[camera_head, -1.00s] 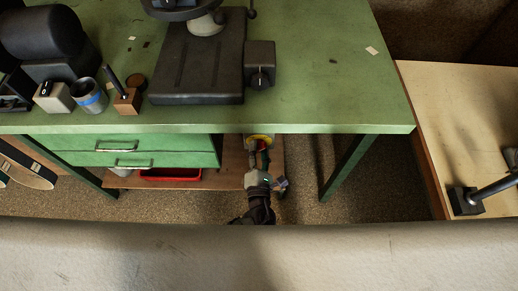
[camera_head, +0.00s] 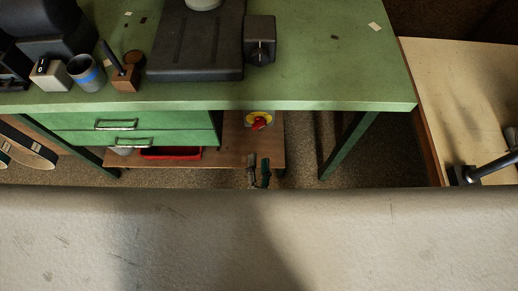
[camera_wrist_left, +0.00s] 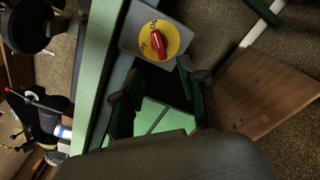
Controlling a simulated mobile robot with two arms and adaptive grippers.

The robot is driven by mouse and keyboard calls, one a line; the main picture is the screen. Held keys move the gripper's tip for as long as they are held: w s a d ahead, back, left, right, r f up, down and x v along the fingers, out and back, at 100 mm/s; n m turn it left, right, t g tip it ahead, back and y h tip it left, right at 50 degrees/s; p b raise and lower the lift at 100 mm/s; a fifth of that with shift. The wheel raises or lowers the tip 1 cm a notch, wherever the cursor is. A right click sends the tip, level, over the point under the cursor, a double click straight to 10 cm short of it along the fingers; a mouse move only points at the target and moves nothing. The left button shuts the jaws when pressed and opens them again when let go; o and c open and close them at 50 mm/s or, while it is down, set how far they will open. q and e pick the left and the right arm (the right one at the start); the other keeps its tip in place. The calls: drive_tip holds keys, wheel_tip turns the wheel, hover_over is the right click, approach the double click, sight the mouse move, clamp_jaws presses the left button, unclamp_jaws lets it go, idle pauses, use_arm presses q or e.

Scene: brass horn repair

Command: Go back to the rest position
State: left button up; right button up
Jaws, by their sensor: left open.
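My left gripper (camera_head: 259,172) shows small in the head view, low in front of the green bench (camera_head: 300,104) and its lower shelf. Its fingers are apart and nothing is between them. In the left wrist view the two fingers (camera_wrist_left: 158,90) stand spread at either side. Beyond them is a red rotary switch (camera_wrist_left: 159,45) on a yellow disc and grey box (camera_wrist_left: 137,20). The switch also shows under the bench top in the head view (camera_head: 259,123), apart from the gripper. My right gripper is not in view.
A red tray (camera_head: 172,153) sits on the wooden lower shelf (camera_head: 232,150) below the green drawers (camera_head: 117,125). A pale wooden table (camera_head: 463,100) stands at the right. A black machine base (camera_head: 195,45) and a blue-banded cup (camera_head: 86,73) stand on the bench.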

use_arm(q)
drive_tip(key=shift+s, duration=0.25)
idle(0.4)
drive_tip(key=s+a+f+n+g+y, duration=0.1)
drive_tip(key=s+a+f+n+g, duration=0.2)
drive_tip(key=a+f+n, duration=0.35)
drive_tip(key=s+a+f+n+g+y, duration=0.1)
drive_tip(key=s+a+f+n+g, duration=0.2)
drive_tip(key=f, duration=0.6)
drive_tip(key=s+a+f+n+g+y, duration=0.1)
drive_tip(key=s+a+f+n+g, duration=0.1)
drive_tip(key=a+f+n+g, duration=0.4)
drive_tip(key=s+a+f+n+g+h, duration=0.1)
drive_tip(key=s+a+f+n, duration=0.3)
drive_tip(key=s+n, duration=0.5)
drive_tip(key=s+a+f+n+g+h, duration=0.2)
drive_tip(key=s+f+n, duration=0.7)
drive_tip(key=n, duration=0.9)
drive_tip(key=shift+s+a+g, duration=0.5)
drive_tip(key=shift+a+g, duration=0.45)
drive_tip(key=shift+g, duration=0.05)
